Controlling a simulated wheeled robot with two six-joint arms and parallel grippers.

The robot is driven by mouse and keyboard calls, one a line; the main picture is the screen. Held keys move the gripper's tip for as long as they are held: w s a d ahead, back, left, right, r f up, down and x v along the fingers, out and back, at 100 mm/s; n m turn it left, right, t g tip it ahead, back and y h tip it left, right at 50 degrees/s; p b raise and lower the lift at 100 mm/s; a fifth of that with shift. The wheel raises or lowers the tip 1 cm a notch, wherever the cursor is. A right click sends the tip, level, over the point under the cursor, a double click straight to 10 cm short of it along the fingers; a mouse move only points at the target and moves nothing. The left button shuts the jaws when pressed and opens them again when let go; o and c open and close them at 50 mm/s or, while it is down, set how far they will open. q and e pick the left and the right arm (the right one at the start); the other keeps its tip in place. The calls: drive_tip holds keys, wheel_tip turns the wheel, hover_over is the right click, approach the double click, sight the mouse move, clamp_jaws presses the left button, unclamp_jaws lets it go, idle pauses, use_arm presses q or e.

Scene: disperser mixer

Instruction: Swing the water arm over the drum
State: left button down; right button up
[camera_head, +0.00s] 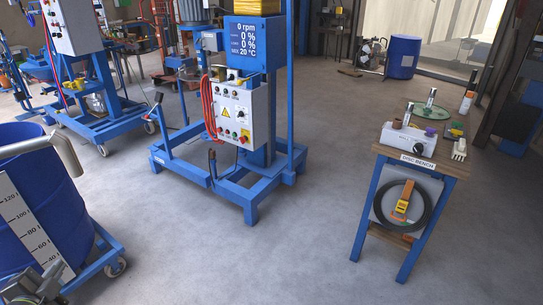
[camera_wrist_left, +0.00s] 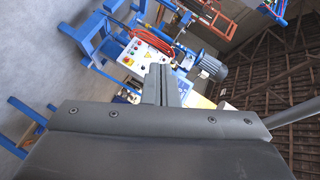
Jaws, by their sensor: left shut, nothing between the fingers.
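The blue drum (camera_head: 75,225) stands at the left edge of the head view, partly cut off, with a white scale strip (camera_head: 30,230) on its side. A grey bent pipe (camera_head: 40,143), which looks like the water arm, comes in from the left edge across the drum's top. Its end turns down near the drum's right rim. My left gripper (camera_head: 52,275) is low in the bottom left corner, in front of the drum. In the left wrist view its fingers (camera_wrist_left: 162,85) are shut and empty. My right gripper is not in view.
The blue mixer frame (camera_head: 250,195) with its control box (camera_head: 233,112) stands in the middle. A disc bench (camera_head: 455,163) with small items stands at the right. The drum sits on a blue wheeled dolly (camera_head: 100,258).

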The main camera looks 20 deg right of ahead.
use_arm(q)
drive_tip(key=s+d+r+m+t+h, duration=0.1)
drive_tip(key=s+d+r+m+h, duration=0.2)
drive_tip(key=r, duration=0.6)
drive_tip(key=d+r+m+t+h, duration=0.1)
drive_tip(key=d+r+m, duration=0.25)
drive_tip(key=r, duration=0.45)
drive_tip(key=w+d+p, duration=0.1)
drive_tip(key=w+p, duration=0.2)
drive_tip(key=w, duration=0.9)
drive_tip(key=shift+w+d+p, duration=0.25)
drive_tip(key=shift+w+p, duration=0.05)
drive_tip(key=shift+p, duration=0.1)
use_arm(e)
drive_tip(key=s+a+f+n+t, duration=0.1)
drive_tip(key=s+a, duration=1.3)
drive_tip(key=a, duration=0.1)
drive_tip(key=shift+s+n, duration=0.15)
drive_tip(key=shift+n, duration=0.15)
use_arm(q)
drive_tip(key=shift+w+m, duration=0.1)
drive_tip(key=shift+m, duration=0.15)
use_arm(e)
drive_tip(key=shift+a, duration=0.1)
